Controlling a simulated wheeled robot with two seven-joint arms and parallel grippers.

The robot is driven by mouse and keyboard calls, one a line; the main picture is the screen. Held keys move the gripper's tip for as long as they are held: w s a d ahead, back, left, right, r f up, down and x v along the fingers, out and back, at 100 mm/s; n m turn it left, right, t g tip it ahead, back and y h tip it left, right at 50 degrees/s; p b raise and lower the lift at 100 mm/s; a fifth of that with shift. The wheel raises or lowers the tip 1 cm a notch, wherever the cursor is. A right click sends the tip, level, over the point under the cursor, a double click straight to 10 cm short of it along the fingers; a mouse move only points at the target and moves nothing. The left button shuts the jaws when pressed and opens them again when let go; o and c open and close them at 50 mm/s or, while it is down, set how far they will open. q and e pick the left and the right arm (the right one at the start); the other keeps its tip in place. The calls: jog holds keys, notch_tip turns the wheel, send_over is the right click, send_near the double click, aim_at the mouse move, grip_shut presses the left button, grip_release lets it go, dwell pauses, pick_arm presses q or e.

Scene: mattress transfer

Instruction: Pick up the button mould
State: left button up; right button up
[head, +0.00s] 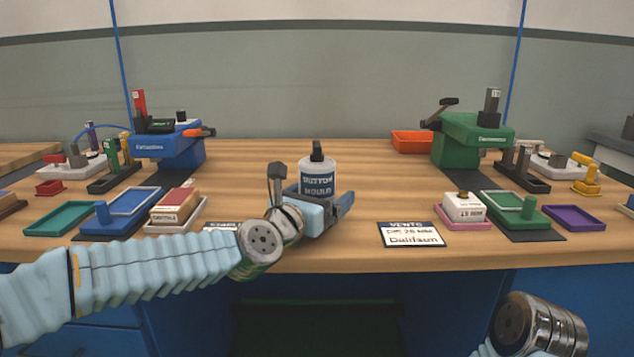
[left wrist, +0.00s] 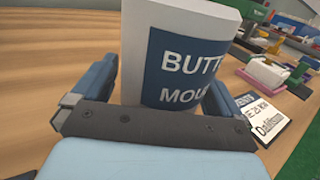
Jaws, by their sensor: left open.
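The button mould (head: 318,176) is a white cylinder with a dark blue label reading "BUTTON MOULD" and a black top. It stands upright near the middle of the table. My left gripper (head: 312,198) is open at the mould, with a finger on either side of its lower part. In the left wrist view the mould (left wrist: 180,50) fills the space between the fingers of the gripper (left wrist: 155,100). Its top is cut off there, and its base is hidden behind the gripper body. In the head view my right arm shows at the lower right, without its fingers.
A "VENTS" card (head: 411,234) lies to the right on the wooden table (head: 365,165). A blue machine (head: 168,148) stands at back left and a green one (head: 472,138) at back right. Trays and small blocks crowd both sides. The table behind the mould is clear.

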pick_arm(q)
jog(key=shift+w+d, duration=0.1)
jog(key=shift+w, duration=0.05)
jog(key=shift+c, duration=0.2)
jog(key=c, duration=1.5)
jog(key=shift+c, duration=0.2)
jog(key=shift+r, duration=0.15)
